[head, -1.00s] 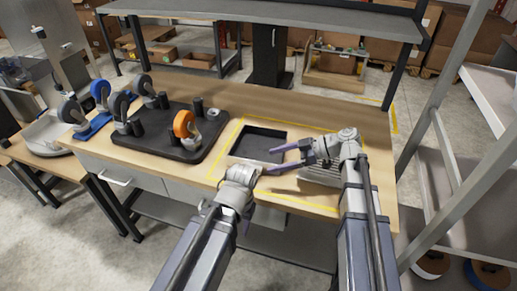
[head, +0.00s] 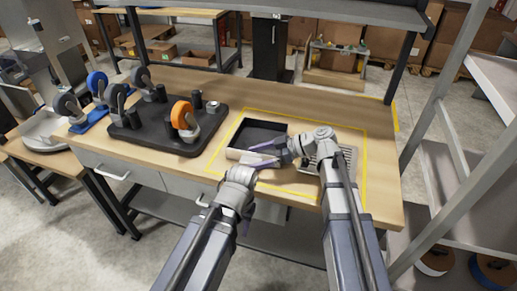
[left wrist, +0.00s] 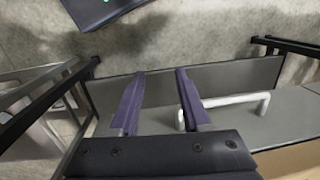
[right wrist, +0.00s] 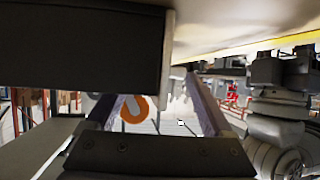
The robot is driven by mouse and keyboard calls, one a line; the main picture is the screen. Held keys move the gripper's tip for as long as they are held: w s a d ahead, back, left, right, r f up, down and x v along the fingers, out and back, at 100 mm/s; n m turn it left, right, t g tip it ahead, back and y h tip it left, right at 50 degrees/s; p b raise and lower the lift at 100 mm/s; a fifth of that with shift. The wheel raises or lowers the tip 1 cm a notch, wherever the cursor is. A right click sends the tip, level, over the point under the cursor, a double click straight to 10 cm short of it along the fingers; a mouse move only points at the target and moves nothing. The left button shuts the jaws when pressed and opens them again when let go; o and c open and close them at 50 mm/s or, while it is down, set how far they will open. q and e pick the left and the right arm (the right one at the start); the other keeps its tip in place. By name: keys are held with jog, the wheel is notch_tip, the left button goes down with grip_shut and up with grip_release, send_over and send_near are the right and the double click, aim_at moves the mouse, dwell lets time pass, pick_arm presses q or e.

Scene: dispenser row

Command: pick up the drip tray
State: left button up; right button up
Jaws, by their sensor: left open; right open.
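A black, shallow, open square tray (head: 262,130) with a pale front edge lies on the bench inside a yellow outline. A pale slatted piece (head: 347,160) lies to its right, partly hidden by my right arm. I cannot tell for certain which is the drip tray. My right gripper (head: 250,157) is open and empty at the black tray's front edge, fingers pointing left. In the right wrist view a large dark block, likely the tray, is close beside the fingers (right wrist: 158,105). My left gripper (head: 250,212) is open and empty at the bench's front edge; its fingers (left wrist: 160,85) are near a drawer handle.
A black base plate (head: 160,135) with an orange-wheeled dispenser (head: 181,115) and dark posts stands left of the tray. Blue and grey dispensers (head: 97,85) stand further left. A shelf overhangs the bench's back. A drawer handle (left wrist: 225,103) juts from the front. The bench's right end is clear.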

grip_shut()
dwell(0.7)
dwell(0.7)
